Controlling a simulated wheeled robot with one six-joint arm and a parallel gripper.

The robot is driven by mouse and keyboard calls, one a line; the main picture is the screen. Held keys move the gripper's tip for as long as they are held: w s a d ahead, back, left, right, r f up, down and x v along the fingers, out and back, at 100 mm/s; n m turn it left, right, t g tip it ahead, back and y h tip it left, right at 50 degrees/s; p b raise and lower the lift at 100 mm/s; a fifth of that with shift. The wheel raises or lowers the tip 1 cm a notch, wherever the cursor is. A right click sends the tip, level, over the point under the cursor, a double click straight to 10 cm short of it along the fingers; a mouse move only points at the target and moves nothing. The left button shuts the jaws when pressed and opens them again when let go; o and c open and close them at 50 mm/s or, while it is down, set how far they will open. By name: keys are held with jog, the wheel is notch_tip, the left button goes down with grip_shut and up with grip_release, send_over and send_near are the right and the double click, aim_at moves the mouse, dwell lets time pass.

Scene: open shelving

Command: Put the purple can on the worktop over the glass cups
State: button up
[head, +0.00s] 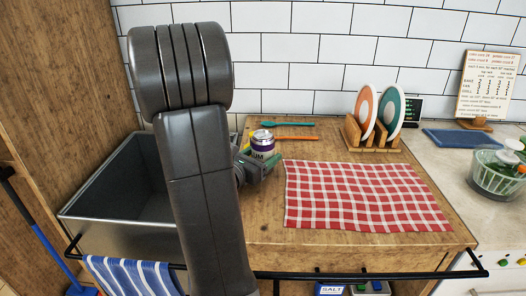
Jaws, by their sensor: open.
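The purple can (262,142), with a silver top and a pale band with dark lettering, stands upright on the wooden worktop (262,222), near its back left part. My gripper (258,161) is open at the near side of the can, its fingers low by the can's base. My arm hides part of the gripper, and I cannot tell whether the fingers touch the can. I make out no glass cups in this view.
A red checked cloth (365,196) lies right of the can. A wooden rack (373,143) holds plates behind it. A metal sink (130,185) is left. A glass bowl (496,181) stands far right.

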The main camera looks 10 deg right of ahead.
jog(key=shift+w+d, duration=0.1)
jog(key=c, duration=1)
